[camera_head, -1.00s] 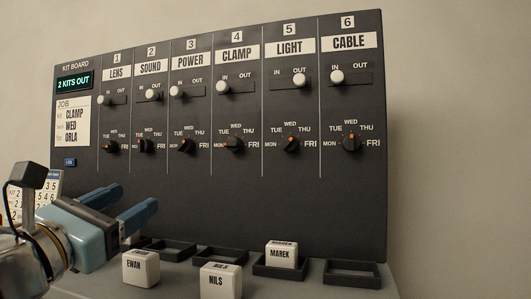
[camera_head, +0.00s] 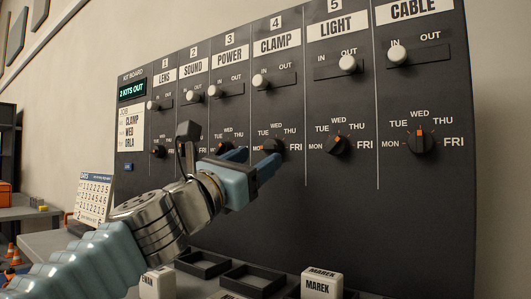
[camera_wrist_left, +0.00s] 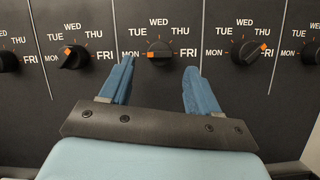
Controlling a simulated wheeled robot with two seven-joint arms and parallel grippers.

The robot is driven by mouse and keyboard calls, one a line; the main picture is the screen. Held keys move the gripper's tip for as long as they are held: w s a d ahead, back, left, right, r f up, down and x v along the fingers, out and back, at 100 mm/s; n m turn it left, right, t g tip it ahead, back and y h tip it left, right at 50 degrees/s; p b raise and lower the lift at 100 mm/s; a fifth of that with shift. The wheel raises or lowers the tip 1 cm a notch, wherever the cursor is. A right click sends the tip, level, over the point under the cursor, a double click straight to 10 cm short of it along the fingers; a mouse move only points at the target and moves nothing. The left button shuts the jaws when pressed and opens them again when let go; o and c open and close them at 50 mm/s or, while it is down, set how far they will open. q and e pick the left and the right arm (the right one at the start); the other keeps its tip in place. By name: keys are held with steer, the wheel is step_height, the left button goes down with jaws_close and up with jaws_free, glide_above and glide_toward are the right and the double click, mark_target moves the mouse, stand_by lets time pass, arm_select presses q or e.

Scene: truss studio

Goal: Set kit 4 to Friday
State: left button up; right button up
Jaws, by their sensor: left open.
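The kit 4 CLAMP dial (camera_head: 276,142) is a black knob on the dark kit board (camera_head: 300,210), partly hidden by my gripper in the head view. In the left wrist view the dial (camera_wrist_left: 160,52) shows its orange mark to the left, at MON; FRI is at its right. My left gripper (camera_head: 252,160) is open and empty, just in front of and below this dial. In the wrist view its blue fingers (camera_wrist_left: 158,72) stand either side of the knob's lower part, with no visible grip. My right gripper is out of view.
Neighbouring dials LIGHT (camera_head: 337,146) and CABLE (camera_head: 420,142) are to the right. The kit 4 slider knob (camera_head: 259,81) is at IN. A job card (camera_head: 131,127) reads CLAMP, WED, ORLA. Name blocks EWAN (camera_head: 158,284) and MAREK (camera_head: 322,285) and empty trays (camera_head: 249,279) are below.

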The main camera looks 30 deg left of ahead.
mark_target(270, 150)
arm_select(q)
steer(key=shift+x, duration=1.85)
steer(key=shift+a, duration=0.1)
steer(key=c, duration=1)
